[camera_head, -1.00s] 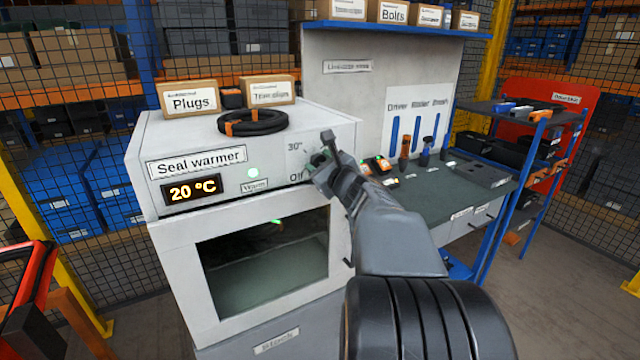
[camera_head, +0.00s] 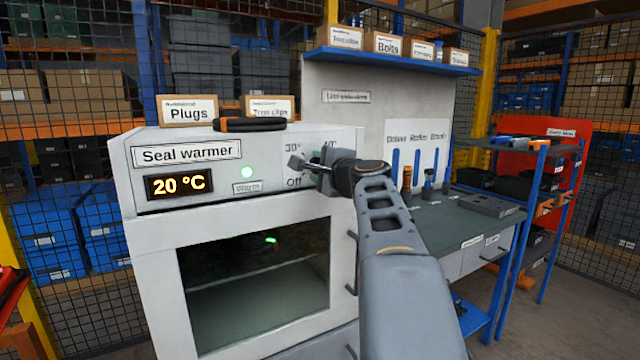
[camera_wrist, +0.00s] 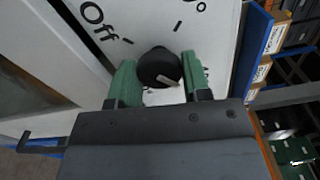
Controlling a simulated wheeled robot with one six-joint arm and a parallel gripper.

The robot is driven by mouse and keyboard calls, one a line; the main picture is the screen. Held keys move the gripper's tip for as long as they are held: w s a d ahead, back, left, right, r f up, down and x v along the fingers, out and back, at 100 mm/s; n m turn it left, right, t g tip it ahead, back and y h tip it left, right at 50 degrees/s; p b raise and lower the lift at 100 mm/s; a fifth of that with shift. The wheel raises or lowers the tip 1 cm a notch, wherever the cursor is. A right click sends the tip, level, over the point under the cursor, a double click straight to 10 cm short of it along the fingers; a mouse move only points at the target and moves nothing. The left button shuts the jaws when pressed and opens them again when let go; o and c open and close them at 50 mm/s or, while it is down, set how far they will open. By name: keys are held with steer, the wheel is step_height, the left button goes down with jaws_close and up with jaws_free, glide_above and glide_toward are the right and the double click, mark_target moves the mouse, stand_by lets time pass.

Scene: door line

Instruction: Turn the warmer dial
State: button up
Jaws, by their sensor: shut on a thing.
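The seal warmer (camera_head: 215,184) is a white box with a lit 20 °C display (camera_head: 178,184) and a green lamp (camera_head: 247,172) above a "Warm" label. Its dial (camera_wrist: 160,68) is a round black knob with a pale mark, seen in the wrist view between the green fingers. The word "Off" (camera_wrist: 93,13) and tick marks show on the panel around it. My gripper (camera_wrist: 158,62) is shut on the dial, one finger on each side. In the head view my gripper (camera_head: 309,167) is at the panel's right end, beside "Off" and "30°", and mostly hides the dial.
A Plugs box (camera_head: 188,110), another labelled box (camera_head: 270,107) and a black ring (camera_head: 249,125) sit on top of the warmer.

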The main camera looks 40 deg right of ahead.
steer(key=shift+a+m+b, duration=0.2)
steer(key=shift+m+b, duration=8.05)
steer(key=shift+m, duration=9.15)
steer(key=o, duration=0.9)
